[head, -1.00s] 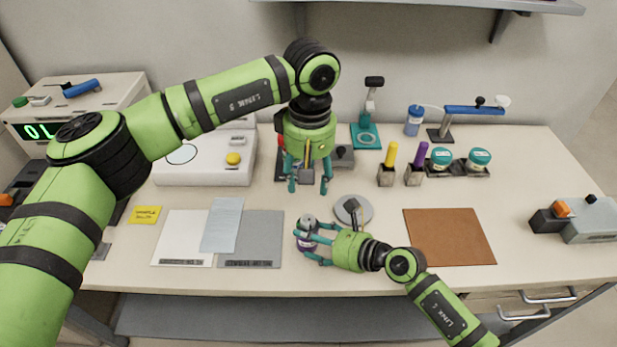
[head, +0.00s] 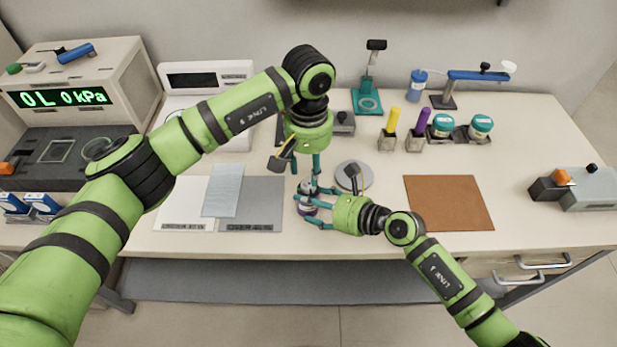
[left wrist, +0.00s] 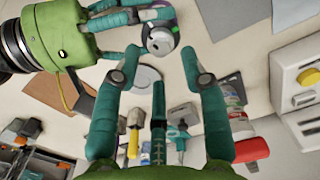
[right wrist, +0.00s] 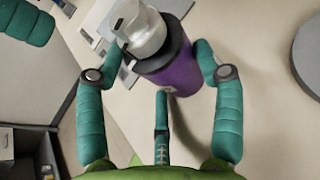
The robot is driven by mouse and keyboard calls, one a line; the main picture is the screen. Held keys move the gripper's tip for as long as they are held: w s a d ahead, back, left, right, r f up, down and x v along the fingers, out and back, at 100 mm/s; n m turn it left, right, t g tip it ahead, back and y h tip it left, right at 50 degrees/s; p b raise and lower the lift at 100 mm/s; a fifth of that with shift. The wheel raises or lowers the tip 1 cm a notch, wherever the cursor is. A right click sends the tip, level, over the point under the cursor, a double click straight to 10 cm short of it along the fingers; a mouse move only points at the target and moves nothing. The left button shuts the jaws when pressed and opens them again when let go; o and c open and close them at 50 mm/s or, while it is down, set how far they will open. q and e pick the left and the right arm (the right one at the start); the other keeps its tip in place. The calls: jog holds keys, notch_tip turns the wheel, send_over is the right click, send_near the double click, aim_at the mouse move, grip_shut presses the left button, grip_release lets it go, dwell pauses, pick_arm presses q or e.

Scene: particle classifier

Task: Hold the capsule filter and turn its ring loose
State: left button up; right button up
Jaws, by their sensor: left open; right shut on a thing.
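The capsule filter (head: 305,206) has a purple body and a grey ring-like top. It is near the front of the bench, partly hidden by fingers in the head view. My right gripper (head: 312,208) is shut on its purple body from the right; the right wrist view shows the filter (right wrist: 178,68) between the fingers, grey top towards the upper left. My left gripper (head: 306,174) points down just above the filter, open and empty. In the left wrist view, the filter's grey top (left wrist: 160,42) lies just beyond and between the open fingertips.
A grey round disc (head: 353,175) lies right of the filter. A grey mat (head: 252,205) lies to its left and a brown mat (head: 448,203) to its right. The bench's front edge is close.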

aim_at(309, 183)
pick_arm(q)
jog(key=shift+f, duration=2.4)
grip_shut()
jog(key=shift+s+d+n, duration=0.1)
jog(key=shift+n, duration=3.1)
grip_release()
